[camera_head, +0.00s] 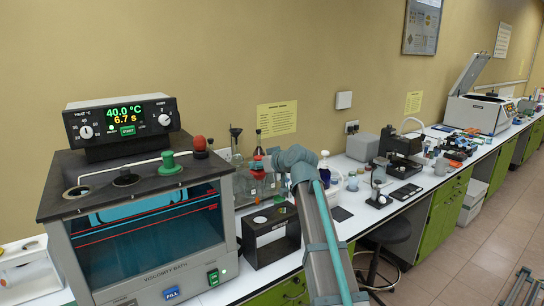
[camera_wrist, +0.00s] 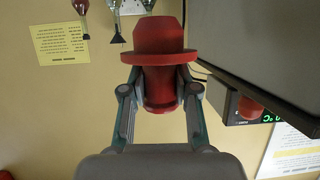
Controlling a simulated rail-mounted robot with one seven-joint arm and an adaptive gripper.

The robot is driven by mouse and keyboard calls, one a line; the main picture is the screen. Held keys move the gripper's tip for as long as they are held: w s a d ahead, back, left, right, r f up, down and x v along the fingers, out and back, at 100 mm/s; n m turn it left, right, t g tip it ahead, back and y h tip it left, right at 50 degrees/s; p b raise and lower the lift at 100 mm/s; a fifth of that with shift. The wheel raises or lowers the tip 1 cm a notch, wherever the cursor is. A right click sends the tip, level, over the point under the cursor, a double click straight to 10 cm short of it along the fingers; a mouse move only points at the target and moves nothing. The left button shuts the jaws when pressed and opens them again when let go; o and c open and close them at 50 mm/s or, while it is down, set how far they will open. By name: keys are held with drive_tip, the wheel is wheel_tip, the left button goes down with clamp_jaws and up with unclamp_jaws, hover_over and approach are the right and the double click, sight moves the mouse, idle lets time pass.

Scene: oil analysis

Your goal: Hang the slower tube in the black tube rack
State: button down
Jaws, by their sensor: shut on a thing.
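My gripper (camera_wrist: 160,95) is shut on a red cap (camera_wrist: 160,60), with a finger on each side of its narrower body below the wide flange. In the head view my gripper (camera_head: 264,163) is above and behind the black tube rack (camera_head: 272,240), apart from it. I cannot make out a tube below the held cap. A green-capped piece (camera_head: 170,162) stands in the top of the viscosity bath (camera_head: 150,245), beside an empty-looking dark opening (camera_head: 126,178).
A red knob (camera_head: 200,143) stands at the bath's back right. The bath display (camera_head: 124,116) reads 40.0 °C and 6.7 s. Glassware (camera_head: 243,185) stands behind the rack. Dark instruments (camera_head: 403,150) crowd the bench farther right. A stool (camera_head: 386,232) stands in front.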

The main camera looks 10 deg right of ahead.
drive_tip(key=shift+a+f, duration=0.1)
drive_tip(key=shift+f, duration=0.85)
drive_tip(key=b, duration=0.3)
hover_over(260, 209)
drive_tip(key=w, duration=0.2)
drive_tip(key=shift+s+f, duration=0.2)
drive_tip(key=shift+f, duration=3.85)
drive_tip(key=shift+f+b, duration=3.15)
drive_tip(key=shift+f, duration=0.8)
drive_tip(key=shift+f+b, duration=0.45)
drive_tip(key=shift+b, duration=0.1)
drive_tip(key=c, duration=0.8)
unclamp_jaws()
drive_tip(key=shift+s+d, duration=0.1)
drive_tip(key=shift+d, duration=0.1)
drive_tip(key=v, duration=1.1)
drive_tip(key=shift+s+r, duration=0.2)
drive_tip(key=shift+s, duration=0.15)
